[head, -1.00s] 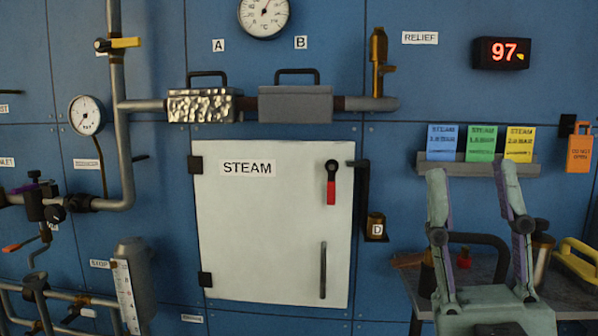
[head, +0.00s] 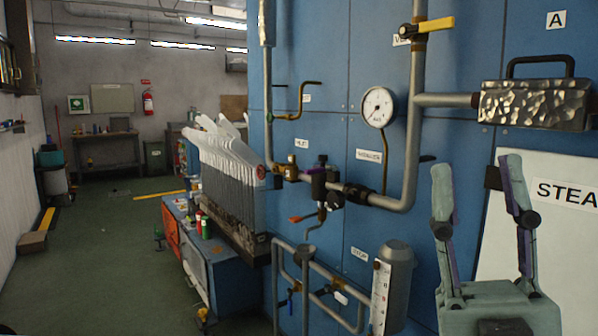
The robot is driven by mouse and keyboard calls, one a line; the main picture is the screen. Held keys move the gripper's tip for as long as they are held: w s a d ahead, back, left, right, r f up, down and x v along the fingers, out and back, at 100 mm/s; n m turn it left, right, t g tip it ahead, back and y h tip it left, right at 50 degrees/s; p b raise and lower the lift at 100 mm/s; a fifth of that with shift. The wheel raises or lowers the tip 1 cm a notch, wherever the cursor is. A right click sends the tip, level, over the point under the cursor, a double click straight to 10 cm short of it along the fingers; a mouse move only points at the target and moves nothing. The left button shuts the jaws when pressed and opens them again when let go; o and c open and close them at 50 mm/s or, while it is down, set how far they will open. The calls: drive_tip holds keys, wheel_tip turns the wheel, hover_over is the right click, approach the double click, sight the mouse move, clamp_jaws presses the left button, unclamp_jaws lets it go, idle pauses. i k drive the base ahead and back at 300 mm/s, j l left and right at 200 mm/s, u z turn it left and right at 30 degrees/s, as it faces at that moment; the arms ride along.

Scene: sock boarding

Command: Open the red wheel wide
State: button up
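A small round red part (head: 260,172) shows at the left end of the pipe near the inlet label (head: 301,143). It is seen nearly edge-on, so I cannot tell for sure whether it is the red wheel or how far open it is. My gripper (head: 477,168) points up at the lower right, its two fingers spread apart with nothing between them. It is well to the right of the red part and appears apart from the pipework.
A pressure gauge (head: 378,107), a yellow-handled valve (head: 434,24) and a dark valve body (head: 322,186) sit on the wall pipes. A rack of white sock forms (head: 228,165) stands over a blue cabinet (head: 222,262). The green floor (head: 95,255) at left is largely clear.

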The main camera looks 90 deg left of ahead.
sight(262, 172)
drive_tip(key=u, duration=2.85)
drive_tip(key=i+j+u, duration=0.15)
drive_tip(key=i+j, duration=0.2)
drive_tip(key=i+j+u, duration=0.15)
drive_tip(key=i+j, duration=0.2)
drive_tip(key=i, duration=0.2)
drive_tip(key=i+j+u, duration=0.15)
drive_tip(key=i, duration=0.35)
drive_tip(key=j, duration=0.1)
